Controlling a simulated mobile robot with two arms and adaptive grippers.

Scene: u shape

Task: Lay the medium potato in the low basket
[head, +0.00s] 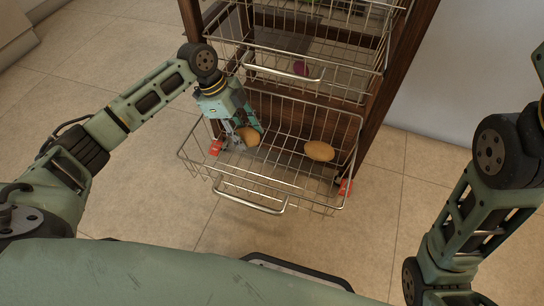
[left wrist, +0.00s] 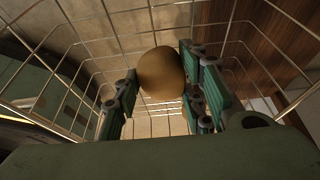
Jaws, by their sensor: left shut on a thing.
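My left gripper (head: 244,133) reaches down inside the low wire basket (head: 268,195), at its left rear part. It is shut on a brown, rounded potato (head: 248,137). In the left wrist view the potato (left wrist: 160,73) sits between the finger pads of the left gripper (left wrist: 160,95), with the basket's wires around and below it. Whether the potato touches the basket floor is not clear. A second, longer potato (head: 319,151) lies in the right half of the same basket. Which potato is the medium one I cannot tell for sure. My right gripper is out of view.
The low basket is pulled out from a dark wooden rack (head: 388,95), with a front handle (head: 250,204). Tiled floor (head: 150,200) lies open to the left.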

